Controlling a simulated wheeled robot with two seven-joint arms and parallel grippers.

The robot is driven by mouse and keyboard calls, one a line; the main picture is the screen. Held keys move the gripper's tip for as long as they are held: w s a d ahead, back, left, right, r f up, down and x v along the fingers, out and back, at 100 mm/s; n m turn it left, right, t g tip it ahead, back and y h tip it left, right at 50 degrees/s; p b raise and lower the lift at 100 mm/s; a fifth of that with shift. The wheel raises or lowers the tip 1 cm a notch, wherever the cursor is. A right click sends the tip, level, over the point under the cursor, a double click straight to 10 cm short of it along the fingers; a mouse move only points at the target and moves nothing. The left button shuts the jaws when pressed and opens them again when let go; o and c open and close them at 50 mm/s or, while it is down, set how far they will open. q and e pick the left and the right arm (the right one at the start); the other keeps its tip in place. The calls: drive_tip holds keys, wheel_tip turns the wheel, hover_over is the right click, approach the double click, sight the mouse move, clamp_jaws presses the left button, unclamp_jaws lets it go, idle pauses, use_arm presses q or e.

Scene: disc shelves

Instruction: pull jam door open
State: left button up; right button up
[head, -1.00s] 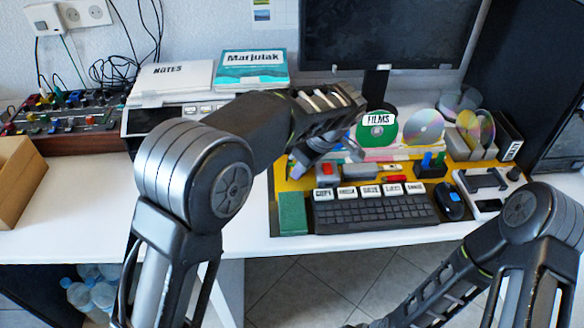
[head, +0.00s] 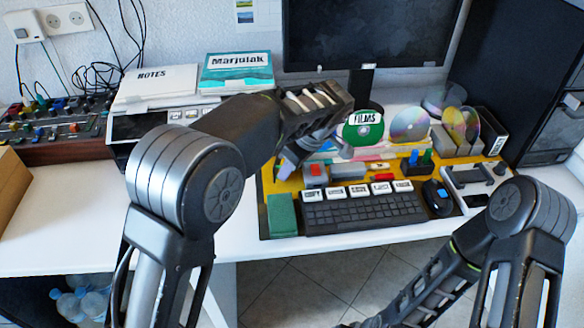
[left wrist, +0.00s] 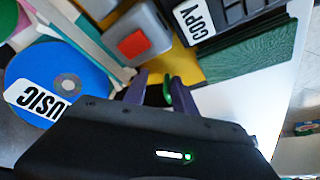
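I can read no jam label and cannot make out a jam door in either view. My left gripper (left wrist: 157,82) is open, its two purple fingertips apart with nothing clearly held between them. In the head view, my left forearm and wrist hide most of it, above the left part of the yellow desk mat (head: 268,180). In the left wrist view, a blue disc (left wrist: 62,82) marked with letters ending in USIC lies left of the fingers. A grey block with a red button (left wrist: 133,44) is just beyond them. My right gripper is out of view; only its arm shows at lower right.
A green disc marked FILMS (head: 362,130) and silver discs (head: 409,125) stand behind the keyboard (head: 362,212). A green block (head: 281,214) sits left of the keyboard. A monitor (head: 370,35) stands behind. The white desk (head: 80,225) is clear at front left.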

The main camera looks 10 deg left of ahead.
use_arm(q)
drive_tip(key=shift+s+d+f, duration=0.1)
idle(0.4)
drive_tip(key=v, duration=0.7)
drive_tip(key=shift+r+p, duration=0.35)
drive_tip(key=shift+r, duration=0.1)
drive_tip(key=shift+c, duration=0.4)
